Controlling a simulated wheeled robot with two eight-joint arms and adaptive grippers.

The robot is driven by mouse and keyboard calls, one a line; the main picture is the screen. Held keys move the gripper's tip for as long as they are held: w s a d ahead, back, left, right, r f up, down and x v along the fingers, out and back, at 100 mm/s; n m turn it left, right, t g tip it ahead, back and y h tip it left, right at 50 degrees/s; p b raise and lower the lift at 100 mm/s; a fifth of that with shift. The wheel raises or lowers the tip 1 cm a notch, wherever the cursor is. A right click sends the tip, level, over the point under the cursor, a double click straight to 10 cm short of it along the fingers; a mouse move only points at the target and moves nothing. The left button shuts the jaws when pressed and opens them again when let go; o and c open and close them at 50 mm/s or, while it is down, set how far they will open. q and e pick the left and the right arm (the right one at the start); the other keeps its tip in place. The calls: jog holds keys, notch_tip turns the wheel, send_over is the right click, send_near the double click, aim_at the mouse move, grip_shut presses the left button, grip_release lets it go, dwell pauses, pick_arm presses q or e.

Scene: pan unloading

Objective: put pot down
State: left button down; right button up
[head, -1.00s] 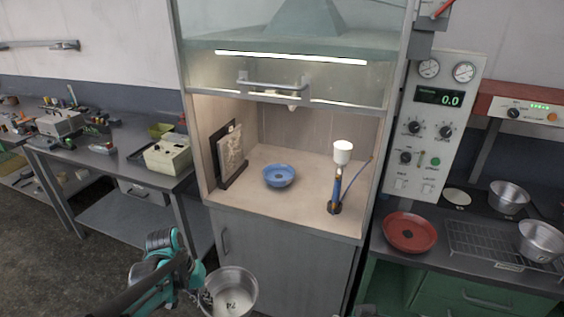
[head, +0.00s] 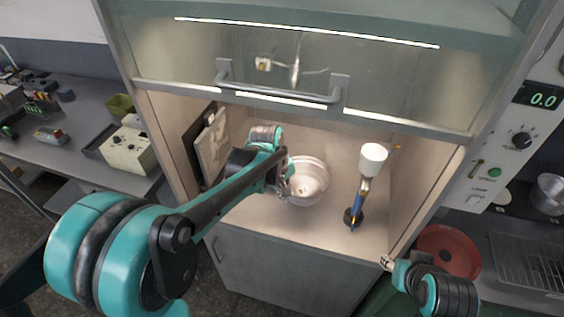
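The light metal pot (head: 312,184) is inside the lit cabinet, over the spot where the blue bowl stood. My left gripper (head: 287,187) is at the pot's left rim and appears shut on it. The arm hides part of that rim. I cannot tell whether the pot touches what is under it. The blue bowl is hidden now. My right gripper (head: 387,264) is outside the cabinet at lower right, away from the pot, small and unclear.
A spray gun with a white cup (head: 372,160) stands right of the pot. A framed panel (head: 212,145) leans at the left wall. The raised sash handle (head: 280,98) is above the opening. A red pan (head: 448,250) lies on the right bench.

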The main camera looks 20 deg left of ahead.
pick_arm(q)
jog(key=w+d+r+n+t+y+p, duration=0.1)
jog(key=w+d+r+n+p, duration=0.15)
jog(key=d+r+n, duration=0.45)
jog(key=shift+n+y, duration=0.3)
jog(key=shift+n, duration=0.5)
jog(key=a+f+b, duration=0.1)
jog(key=a+f, duration=0.2)
jog(key=a, duration=0.1)
jog(key=w+a+f+b, duration=0.1)
jog(key=a+f+b, duration=0.1)
jog(key=a+f, duration=0.1)
jog(key=w+a+f+b, duration=0.1)
jog(key=a+f, duration=0.2)
jog(key=a, duration=0.3)
jog(key=shift+w+f, duration=0.2)
jog(key=shift+f, duration=0.2)
pick_arm(e)
jog(key=shift+f, duration=0.5)
pick_arm(q)
jog(key=c, duration=2.2)
grip_release()
jog(key=o, duration=0.5)
